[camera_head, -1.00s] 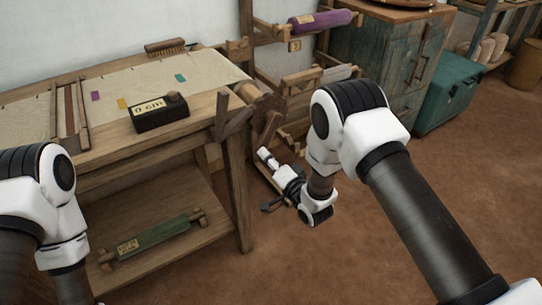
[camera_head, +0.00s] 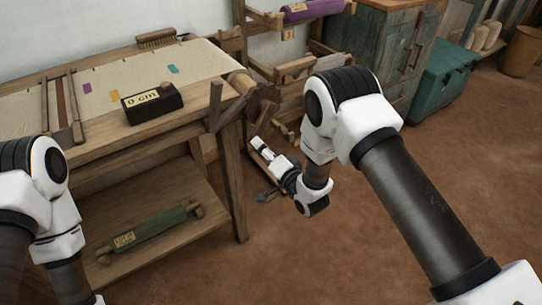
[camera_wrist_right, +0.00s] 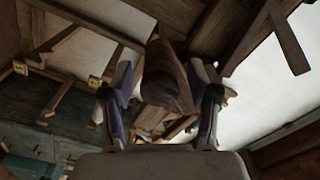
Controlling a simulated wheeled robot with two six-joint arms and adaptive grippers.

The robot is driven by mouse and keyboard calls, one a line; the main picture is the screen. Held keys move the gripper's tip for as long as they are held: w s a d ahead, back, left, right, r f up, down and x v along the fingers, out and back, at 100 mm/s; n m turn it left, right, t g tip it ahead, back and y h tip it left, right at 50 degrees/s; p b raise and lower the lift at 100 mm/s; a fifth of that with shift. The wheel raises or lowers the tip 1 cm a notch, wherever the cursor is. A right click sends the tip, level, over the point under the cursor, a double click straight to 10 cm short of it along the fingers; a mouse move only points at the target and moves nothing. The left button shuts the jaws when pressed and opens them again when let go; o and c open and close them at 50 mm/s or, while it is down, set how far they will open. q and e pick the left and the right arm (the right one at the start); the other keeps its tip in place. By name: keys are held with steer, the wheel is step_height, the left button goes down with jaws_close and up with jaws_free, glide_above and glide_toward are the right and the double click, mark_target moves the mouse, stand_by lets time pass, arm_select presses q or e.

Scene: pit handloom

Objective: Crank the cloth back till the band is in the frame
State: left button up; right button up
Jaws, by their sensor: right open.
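The pale cloth (camera_head: 205,62) lies over the loom table, with small purple (camera_head: 87,88), yellow (camera_head: 115,96) and teal (camera_head: 173,69) marks on it. Two wooden bars (camera_head: 76,105) with a reddish-brown strip between them cross the cloth at the left. A dark counter box (camera_head: 150,104) reads 0 cm. The cloth roller's wooden crank (camera_head: 263,103) is at the table's right end. My right gripper (camera_head: 259,142) is just below it. In the right wrist view its open fingers (camera_wrist_right: 160,82) stand either side of a rounded wooden handle (camera_wrist_right: 170,85); contact is unclear. My left gripper is out of view.
A green roll (camera_head: 150,232) lies on the lower shelf. A brush (camera_head: 156,38) is at the table's back edge. A rack with a purple roll (camera_head: 312,9), a cabinet (camera_head: 378,45) and a teal chest (camera_head: 440,80) stand behind. The brown floor at right is clear.

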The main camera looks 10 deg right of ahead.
steer(key=v, duration=1.1)
steer(key=shift+s, duration=0.2)
steer(key=s+d+f+n+g+h, duration=0.25)
steer(key=s+f+g, duration=0.35)
steer(key=s+f, duration=0.4)
steer(key=s+d+f+n+g+h, duration=0.1)
steer(key=s+d+f+g+h, duration=0.25)
steer(key=s+f+g, duration=0.65)
steer(key=s+d+n, duration=0.2)
steer(key=s+n, duration=0.1)
steer(key=s, duration=0.7)
step_height(320, 180, up, 17)
steer(key=g+p, duration=0.1)
steer(key=p, duration=1.5)
steer(key=shift+s+a+f+n, duration=0.2)
steer(key=shift+n, duration=0.25)
